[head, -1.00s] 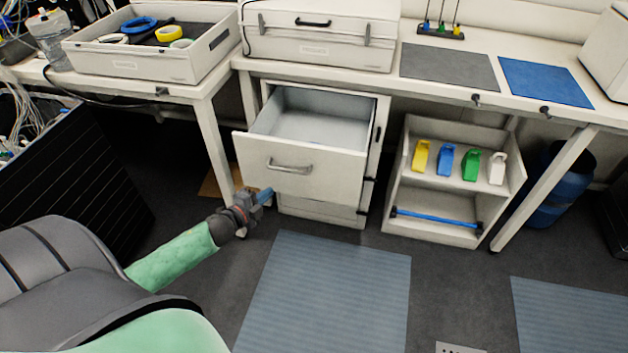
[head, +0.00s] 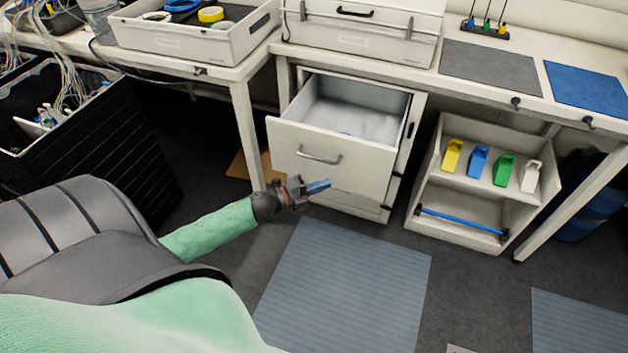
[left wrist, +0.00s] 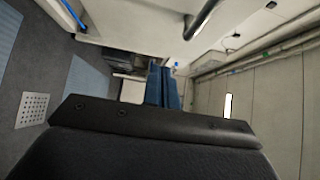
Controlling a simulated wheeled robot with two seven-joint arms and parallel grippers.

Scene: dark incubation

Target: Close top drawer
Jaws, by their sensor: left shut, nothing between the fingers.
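The top drawer (head: 325,160) of the white cabinet is pulled out, and its grey inside shows from above. It has a metal bar handle (head: 319,157) on its front. My left gripper (head: 318,187) is shut and empty, with blue fingers, just in front of the lower part of the drawer front. I cannot tell whether it touches the drawer. In the left wrist view the shut blue fingers (left wrist: 162,88) point ahead, and the dark handle (left wrist: 203,20) shows above them. A lower drawer (head: 350,202) beneath is closed. My right gripper is not in view.
A white shelf unit (head: 428,205) with several coloured items stands right of the cabinet. A table leg (head: 247,130) stands to its left. A black ribbed bin (head: 110,155) is at the left. A blue-grey mat (head: 345,285) lies on open floor in front.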

